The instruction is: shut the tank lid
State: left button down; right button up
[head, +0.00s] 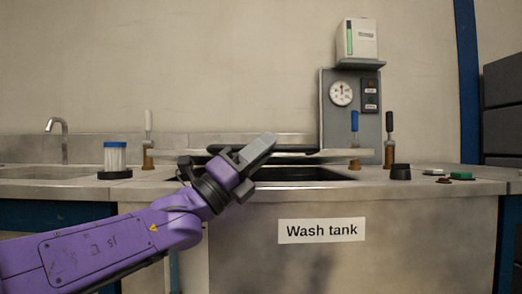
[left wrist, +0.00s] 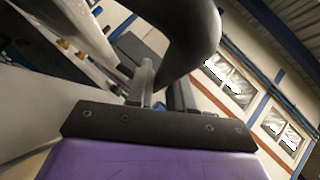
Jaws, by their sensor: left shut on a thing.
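The wash tank (head: 400,230) has a grey metal front with a "Wash tank" label. Its dark opening (head: 305,173) shows in the worktop. The pale lid (head: 335,154) is seen nearly edge-on above and behind the opening, with a dark gap below it. A black handle (head: 290,147) runs along the lid. My left gripper (head: 260,155) is at the handle, in front of the lid, and is shut on it. In the left wrist view a large dark curved bar (left wrist: 190,35), apparently the handle, passes by the fingers (left wrist: 160,90). My right gripper is not in view.
A gauge panel (head: 341,115) stands behind the tank. Upright levers (head: 389,130) flank the tank on both sides. A clear blue-topped filter (head: 115,156) stands at left near a sink tap (head: 58,128). A black cap (head: 400,171) and small buttons lie on the right worktop.

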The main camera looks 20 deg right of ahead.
pick_arm(q)
jog(key=c, duration=1.1)
grip_release()
jog(key=shift+w+f, duration=0.1)
jog(key=b+v, duration=0.1)
jog(key=v, duration=0.9)
jog(key=shift+a+f, duration=0.15)
jog(key=shift+a, duration=0.1)
